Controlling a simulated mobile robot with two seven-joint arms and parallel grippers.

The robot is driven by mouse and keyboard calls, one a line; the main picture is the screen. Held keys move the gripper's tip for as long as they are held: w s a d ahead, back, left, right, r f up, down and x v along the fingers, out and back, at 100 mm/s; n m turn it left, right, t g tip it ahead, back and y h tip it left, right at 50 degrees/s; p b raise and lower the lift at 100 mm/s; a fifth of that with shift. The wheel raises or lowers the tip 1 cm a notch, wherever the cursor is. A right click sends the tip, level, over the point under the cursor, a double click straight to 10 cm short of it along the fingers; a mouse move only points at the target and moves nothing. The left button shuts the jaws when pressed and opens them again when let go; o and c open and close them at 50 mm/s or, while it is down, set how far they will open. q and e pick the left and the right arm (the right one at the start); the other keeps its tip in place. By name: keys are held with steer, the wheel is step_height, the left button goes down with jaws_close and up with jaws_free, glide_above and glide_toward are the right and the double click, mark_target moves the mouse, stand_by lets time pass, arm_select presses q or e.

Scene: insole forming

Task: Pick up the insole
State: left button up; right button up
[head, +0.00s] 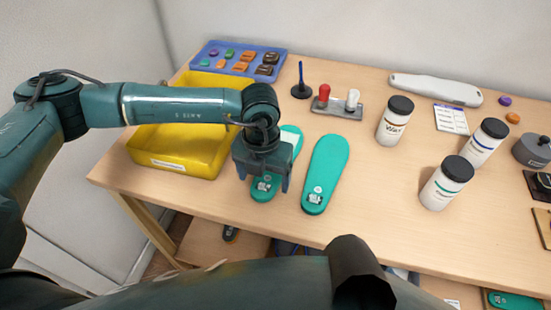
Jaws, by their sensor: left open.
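Two teal insoles lie on the wooden table (385,182). The right-hand insole (326,167) is in full view, with a small whitish patch near its lower end. The left-hand insole (291,136) is partly hidden by my left gripper (263,188). The gripper points down over the left-hand insole with its fingers open, one to each side of it. I cannot tell whether the fingers touch it. My right gripper is not in view.
A yellow bin (184,165) stands left, partly behind my arm. A blue tray (201,61) of small parts is at the back. A dark blue tool stand (301,90), a grey holder (339,111) and white bottles (441,191) stand to the right. Front middle table is clear.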

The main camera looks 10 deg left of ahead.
arm_select(q)
steer(key=shift+f, duration=0.9)
steer(key=shift+c, duration=0.2)
steer(key=c, duration=1)
